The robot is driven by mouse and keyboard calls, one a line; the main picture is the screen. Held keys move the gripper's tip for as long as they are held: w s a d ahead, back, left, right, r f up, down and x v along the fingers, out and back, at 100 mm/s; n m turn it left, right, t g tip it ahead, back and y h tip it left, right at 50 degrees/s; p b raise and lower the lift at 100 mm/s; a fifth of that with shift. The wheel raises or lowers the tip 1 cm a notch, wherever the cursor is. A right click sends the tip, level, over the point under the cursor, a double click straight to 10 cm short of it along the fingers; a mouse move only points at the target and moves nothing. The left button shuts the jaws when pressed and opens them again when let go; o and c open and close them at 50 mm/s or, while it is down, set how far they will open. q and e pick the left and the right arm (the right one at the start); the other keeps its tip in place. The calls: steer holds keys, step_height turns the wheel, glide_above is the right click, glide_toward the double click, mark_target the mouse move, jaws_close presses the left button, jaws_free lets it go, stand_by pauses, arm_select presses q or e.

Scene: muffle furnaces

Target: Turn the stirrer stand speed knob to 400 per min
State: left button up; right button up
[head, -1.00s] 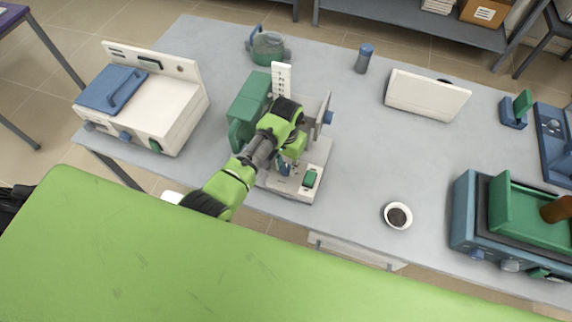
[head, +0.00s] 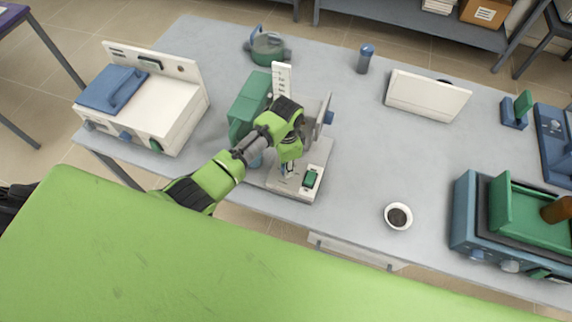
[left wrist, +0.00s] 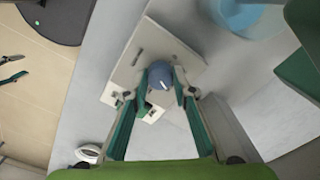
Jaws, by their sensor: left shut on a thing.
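The stirrer stand has a white base (head: 312,185) with a green switch (head: 310,179), a green housing (head: 248,104) and an upright white scale (head: 282,78). My left gripper (head: 288,168) points down at the front of the base. In the left wrist view, its fingers (left wrist: 160,84) are shut on the blue speed knob (left wrist: 160,73), one on each side. The white base (left wrist: 140,62) lies below it. The knob's marks and its setting cannot be read. My right gripper is not in view.
A white furnace (head: 165,95) with a blue door stands to the left. A small bowl of dark material (head: 398,216) and a blue-green device (head: 462,215) are to the right. The table's middle right is clear.

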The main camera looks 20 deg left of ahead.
arm_select(q)
steer(key=shift+d+m, duration=0.1)
steer(key=shift+m, duration=0.2)
steer(key=o, duration=1.1)
step_height(320, 180, up, 12)
steer(key=shift+f, duration=0.1)
stand_by(0.4)
